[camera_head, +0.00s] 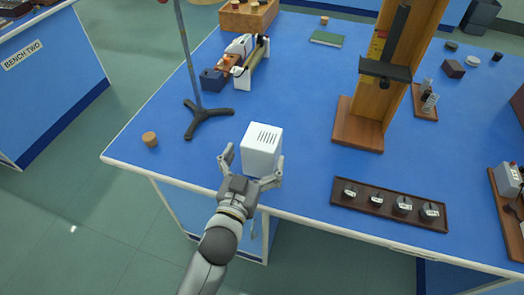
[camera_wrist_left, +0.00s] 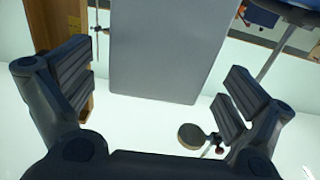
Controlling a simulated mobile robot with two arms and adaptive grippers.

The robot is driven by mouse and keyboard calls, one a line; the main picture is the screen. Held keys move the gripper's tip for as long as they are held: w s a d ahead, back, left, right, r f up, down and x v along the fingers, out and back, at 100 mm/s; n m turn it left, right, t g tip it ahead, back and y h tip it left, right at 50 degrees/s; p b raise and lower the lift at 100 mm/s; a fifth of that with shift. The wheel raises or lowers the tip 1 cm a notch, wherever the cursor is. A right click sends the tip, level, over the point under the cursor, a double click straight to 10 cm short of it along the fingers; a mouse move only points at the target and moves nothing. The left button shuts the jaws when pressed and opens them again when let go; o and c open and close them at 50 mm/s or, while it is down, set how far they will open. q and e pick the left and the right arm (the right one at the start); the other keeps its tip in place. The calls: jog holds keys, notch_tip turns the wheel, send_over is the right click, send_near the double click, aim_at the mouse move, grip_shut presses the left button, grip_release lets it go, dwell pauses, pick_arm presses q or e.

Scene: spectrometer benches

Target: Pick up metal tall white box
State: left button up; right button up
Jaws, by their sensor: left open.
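The tall white box (camera_head: 261,150) has dark slots on its top and stands upright near the front edge of the blue bench. In the left wrist view the box (camera_wrist_left: 165,50) shows as a plain grey-white face between the fingers. My left gripper (camera_head: 252,165) is open, with one finger on each side of the box. In the left wrist view both fingers of the left gripper (camera_wrist_left: 160,95) stand apart from the box, with gaps on both sides. My right gripper is not in view.
A cork (camera_head: 149,139) and a tripod stand (camera_head: 208,119) are left of the box. A dark tray of weights (camera_head: 388,207) lies to the right. A wooden stand (camera_head: 358,130) rises behind it. The blue top around the box is clear.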

aim_at(262, 142)
pick_arm(q)
jog(key=x, duration=0.5)
jog(key=shift+s+d+p, duration=0.1)
jog(key=shift+p, duration=0.3)
jog(key=c, duration=1.4)
jog(key=shift+r, duration=0.15)
jog(key=shift+c, duration=0.7)
